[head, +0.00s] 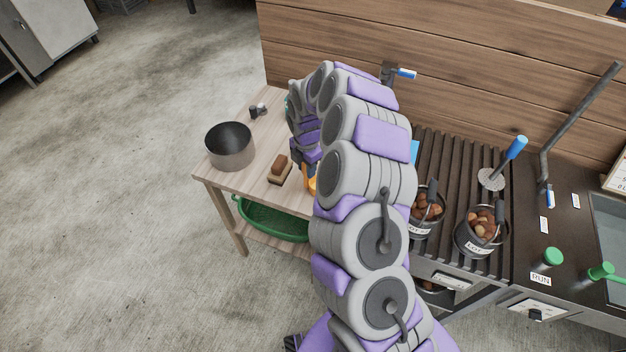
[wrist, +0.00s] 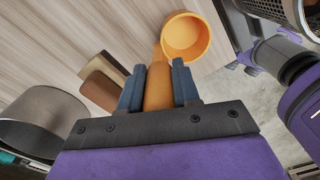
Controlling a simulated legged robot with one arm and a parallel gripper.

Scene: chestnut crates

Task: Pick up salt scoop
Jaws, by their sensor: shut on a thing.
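The salt scoop (wrist: 186,37) is orange, with a round cup and a thick handle. In the wrist view my gripper (wrist: 158,82) has its two blue-grey fingers on either side of the handle, shut on it. The cup sticks out beyond the fingertips, its open side facing the camera. In the head view only a small orange part of the scoop (head: 312,186) shows beside my arm, over the wooden side table (head: 232,184). My arm hides most of it there. I cannot tell whether the scoop touches the table.
A metal pot (head: 230,148) stands at the table's left end. A brown block (head: 279,170) lies near the gripper. A green basin (head: 270,220) sits on the shelf below. Pots of chestnuts (head: 480,232) stand on the slatted grill at right.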

